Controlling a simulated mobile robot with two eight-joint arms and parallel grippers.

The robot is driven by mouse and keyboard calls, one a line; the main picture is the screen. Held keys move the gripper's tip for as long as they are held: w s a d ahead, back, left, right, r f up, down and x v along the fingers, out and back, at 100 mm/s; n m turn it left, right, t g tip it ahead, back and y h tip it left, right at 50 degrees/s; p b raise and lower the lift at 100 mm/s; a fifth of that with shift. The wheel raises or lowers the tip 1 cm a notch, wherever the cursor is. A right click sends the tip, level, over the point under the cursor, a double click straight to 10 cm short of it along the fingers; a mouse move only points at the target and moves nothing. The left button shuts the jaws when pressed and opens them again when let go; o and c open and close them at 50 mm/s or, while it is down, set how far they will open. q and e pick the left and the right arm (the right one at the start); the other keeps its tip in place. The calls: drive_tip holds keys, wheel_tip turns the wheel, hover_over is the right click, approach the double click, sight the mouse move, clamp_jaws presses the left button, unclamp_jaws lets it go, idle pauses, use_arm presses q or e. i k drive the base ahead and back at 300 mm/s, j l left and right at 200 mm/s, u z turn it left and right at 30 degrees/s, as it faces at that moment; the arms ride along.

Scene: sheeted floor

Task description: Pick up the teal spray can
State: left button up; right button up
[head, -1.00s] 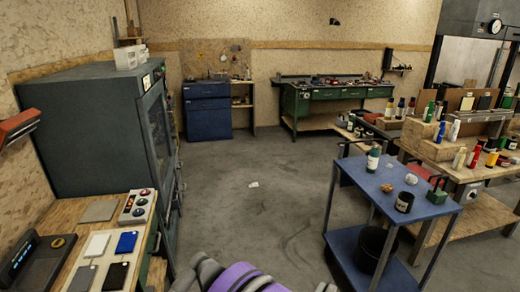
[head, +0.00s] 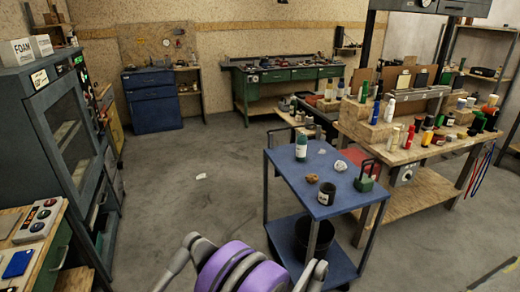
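A teal-green can or bottle (head: 301,148) with a white label stands upright on the top shelf of the blue cart (head: 285,168), near its back left. It is the closest match to the teal spray can, but I cannot tell for sure. Several other coloured cans and bottles stand on the wooden bench (head: 413,150) at the right, too small to tell apart well. Neither of my grippers shows; only grey and purple parts of my own body are at the bottom.
The cart top also holds a dark jar (head: 326,194), a brown lump (head: 312,178), a pale lump (head: 341,165) and a green weight-like block (head: 366,178). A black bucket (head: 313,238) sits on its lower shelf.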

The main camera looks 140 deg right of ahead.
sight(301, 141)
drive_tip(key=z, duration=5.1)
drive_tip(key=i+j+z, duration=0.15)
drive_tip(key=i+j, duration=0.2)
drive_tip(key=i, duration=0.3)
drive_tip(key=i+j+z, duration=0.1)
drive_tip(key=i+j, duration=0.35)
drive_tip(key=i, duration=0.15)
drive_tip(key=i+j+z, duration=0.1)
drive_tip(key=i+j, duration=0.15)
drive_tip(key=i, duration=0.25)
drive_tip(key=i+j, duration=0.35)
drive_tip(key=i, duration=0.2)
drive_tip(key=i+j+z, duration=0.15)
drive_tip(key=i+j, duration=0.15)
drive_tip(key=i, duration=0.2)
